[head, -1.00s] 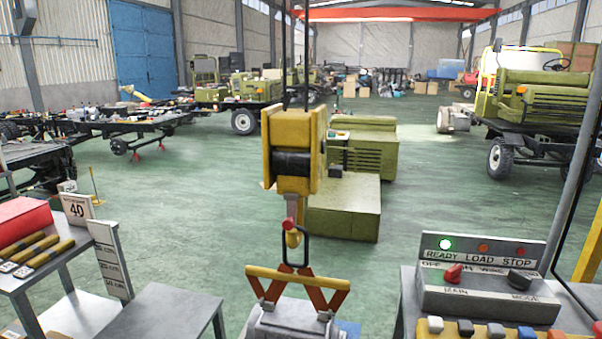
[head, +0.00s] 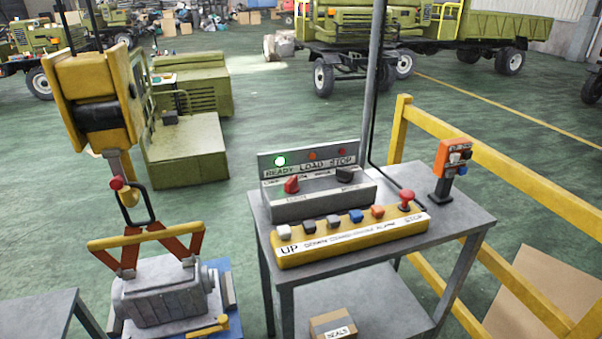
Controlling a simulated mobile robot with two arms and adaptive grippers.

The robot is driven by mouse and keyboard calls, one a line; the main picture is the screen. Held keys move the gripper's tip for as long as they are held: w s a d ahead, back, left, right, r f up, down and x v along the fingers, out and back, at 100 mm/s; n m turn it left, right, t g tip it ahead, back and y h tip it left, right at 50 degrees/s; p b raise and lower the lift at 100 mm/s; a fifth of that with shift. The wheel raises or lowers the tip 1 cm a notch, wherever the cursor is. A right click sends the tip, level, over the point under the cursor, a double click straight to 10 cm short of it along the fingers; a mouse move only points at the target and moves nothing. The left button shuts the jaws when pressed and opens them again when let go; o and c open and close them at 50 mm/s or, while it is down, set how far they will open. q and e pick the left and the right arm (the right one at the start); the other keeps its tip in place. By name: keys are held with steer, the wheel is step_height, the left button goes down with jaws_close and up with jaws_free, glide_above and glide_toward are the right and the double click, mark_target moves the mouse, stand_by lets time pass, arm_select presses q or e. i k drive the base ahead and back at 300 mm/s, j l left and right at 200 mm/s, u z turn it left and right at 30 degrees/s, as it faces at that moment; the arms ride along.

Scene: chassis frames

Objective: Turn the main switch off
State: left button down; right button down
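The main switch (head: 291,185) is a red knob on the left of the grey control box (head: 320,204), which stands on a grey metal table (head: 462,220). A black mode knob (head: 344,173) sits to its right. The knob's exact setting is too small to read for certain. Neither of my grippers is in view.
A yellow button pendant (head: 350,238) lies in front of the box. An orange button box (head: 453,158) stands at the table's right. A yellow hoist (head: 95,100) hangs at left over a grey gearbox (head: 165,295). A yellow railing (head: 500,170) runs along the right.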

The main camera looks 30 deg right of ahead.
mark_target(291, 186)
steer(key=l, duration=0.7)
steer(key=i+l+u, duration=0.1)
steer(key=l, duration=0.6)
